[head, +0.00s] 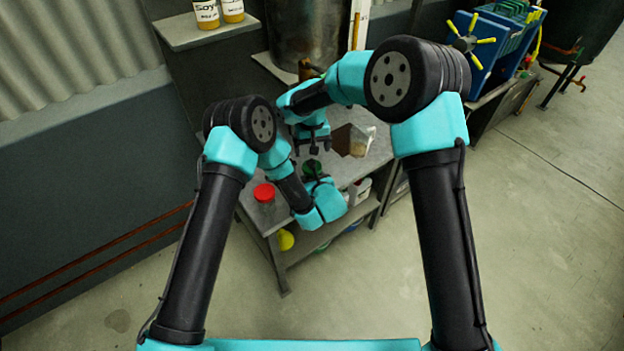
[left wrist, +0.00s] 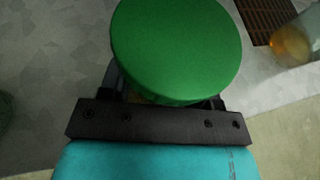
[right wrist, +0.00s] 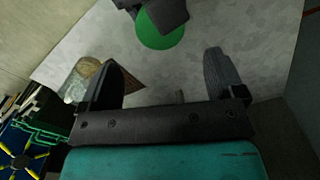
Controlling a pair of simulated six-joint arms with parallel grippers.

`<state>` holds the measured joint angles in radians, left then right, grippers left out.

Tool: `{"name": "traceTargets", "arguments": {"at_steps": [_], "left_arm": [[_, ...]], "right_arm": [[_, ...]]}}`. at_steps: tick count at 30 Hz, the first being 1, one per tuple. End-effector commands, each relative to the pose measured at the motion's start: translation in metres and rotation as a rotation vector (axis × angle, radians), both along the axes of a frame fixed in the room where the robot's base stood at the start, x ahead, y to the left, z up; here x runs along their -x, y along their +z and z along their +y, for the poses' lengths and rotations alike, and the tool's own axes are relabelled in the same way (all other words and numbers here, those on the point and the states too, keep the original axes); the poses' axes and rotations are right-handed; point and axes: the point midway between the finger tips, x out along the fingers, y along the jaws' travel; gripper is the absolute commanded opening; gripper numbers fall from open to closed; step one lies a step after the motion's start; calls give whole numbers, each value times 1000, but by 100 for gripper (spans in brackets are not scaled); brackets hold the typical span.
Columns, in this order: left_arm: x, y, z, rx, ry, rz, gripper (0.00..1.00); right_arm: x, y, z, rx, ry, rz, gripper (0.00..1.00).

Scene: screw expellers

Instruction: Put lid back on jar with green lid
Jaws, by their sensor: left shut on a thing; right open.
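In the head view the lid is a small green patch (head: 312,168). My right gripper (head: 312,148) is open and empty, pointing down above the lid. The lid also shows beyond its fingers in the right wrist view (right wrist: 160,38).
A jar with a red lid (head: 264,192) stands on the grey table (head: 246,212), left of my left gripper. A brown wedge-like thing (head: 341,138) and a clear vessel with amber contents (head: 359,147) are to the right. A blue machine (head: 490,42) stands at the back right.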

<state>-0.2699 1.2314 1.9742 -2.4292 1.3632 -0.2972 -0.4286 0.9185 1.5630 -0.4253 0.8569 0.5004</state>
Motion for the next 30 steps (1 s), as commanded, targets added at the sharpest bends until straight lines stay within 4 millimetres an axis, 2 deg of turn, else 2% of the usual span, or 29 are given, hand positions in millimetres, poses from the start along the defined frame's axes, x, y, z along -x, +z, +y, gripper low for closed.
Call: {"name": "traceTargets", "arguments": {"at_steps": [5,18,23,30], "left_arm": [[0,0,0,0,0,-1,0],[0,0,0,0,0,-1,0],[0,0,0,0,0,-1,0],[0,0,0,0,0,-1,0]], "right_arm": [[0,-13,0,1,0,1,88],[0,-70,0,0,-1,2,88],[0,-78,0,0,0,1,88],[0,-79,0,0,0,0,88]]}}
